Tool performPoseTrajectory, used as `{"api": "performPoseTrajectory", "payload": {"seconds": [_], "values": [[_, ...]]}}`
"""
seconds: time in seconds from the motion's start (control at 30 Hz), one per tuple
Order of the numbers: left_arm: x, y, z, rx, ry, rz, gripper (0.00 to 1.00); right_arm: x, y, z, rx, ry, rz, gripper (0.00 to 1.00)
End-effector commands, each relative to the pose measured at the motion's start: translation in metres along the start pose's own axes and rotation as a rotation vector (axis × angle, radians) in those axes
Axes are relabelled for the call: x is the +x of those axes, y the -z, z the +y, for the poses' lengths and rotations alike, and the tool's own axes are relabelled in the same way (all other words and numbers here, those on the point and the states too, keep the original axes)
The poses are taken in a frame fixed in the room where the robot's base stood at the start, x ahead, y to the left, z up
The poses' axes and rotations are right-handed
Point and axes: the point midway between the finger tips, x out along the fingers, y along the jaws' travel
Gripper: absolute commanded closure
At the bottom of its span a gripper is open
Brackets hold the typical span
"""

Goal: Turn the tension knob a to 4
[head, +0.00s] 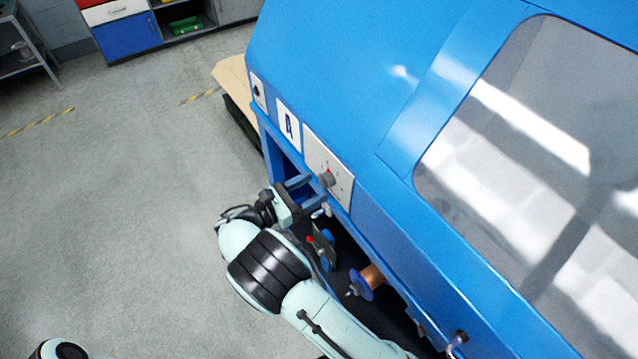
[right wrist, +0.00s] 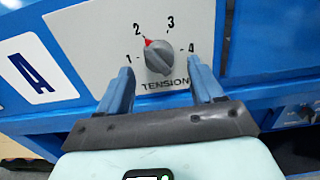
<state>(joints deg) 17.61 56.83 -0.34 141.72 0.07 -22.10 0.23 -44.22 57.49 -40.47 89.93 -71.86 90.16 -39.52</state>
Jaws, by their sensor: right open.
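The tension knob a (right wrist: 158,60) is a grey dial on a white panel (head: 342,187) marked 1 to 4 and "TENSION". Its red pointer points up-left at the 2 in the right wrist view. A label with a letter A (head: 288,125) is beside the panel. The knob also shows in the head view (head: 327,179). My right gripper (head: 316,194) is open in front of the panel. In the right wrist view its two blue fingers (right wrist: 160,78) are apart, one to each side of the knob and a little below it. They do not grip it. My left gripper is not in view.
The blue machine (head: 345,70) with a large window (head: 540,150) fills the right side. Below the panel is an open bay with a copper-coloured spool (head: 372,276) and other small parts. Grey floor (head: 130,200) lies clear at left. A cabinet (head: 128,35) stands far back.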

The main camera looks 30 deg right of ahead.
Motion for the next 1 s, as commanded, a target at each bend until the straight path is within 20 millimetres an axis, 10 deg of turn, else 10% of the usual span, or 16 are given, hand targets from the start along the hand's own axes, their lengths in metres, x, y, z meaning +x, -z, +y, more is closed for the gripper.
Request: {"api": "performPoseTrajectory", "payload": {"seconds": [0.57, 0.73, 1.0], "values": [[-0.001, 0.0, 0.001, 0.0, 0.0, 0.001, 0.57, 0.029, 0.0, 0.0, 0.0, -0.001, 0.001, 0.34], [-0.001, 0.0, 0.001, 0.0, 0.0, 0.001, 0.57, 0.029, 0.0, 0.0, 0.0, -0.001, 0.001, 0.89], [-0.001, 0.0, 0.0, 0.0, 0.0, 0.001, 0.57, 0.029, 0.0, 0.0, 0.016, -0.001, 0.001, 0.9]]}}
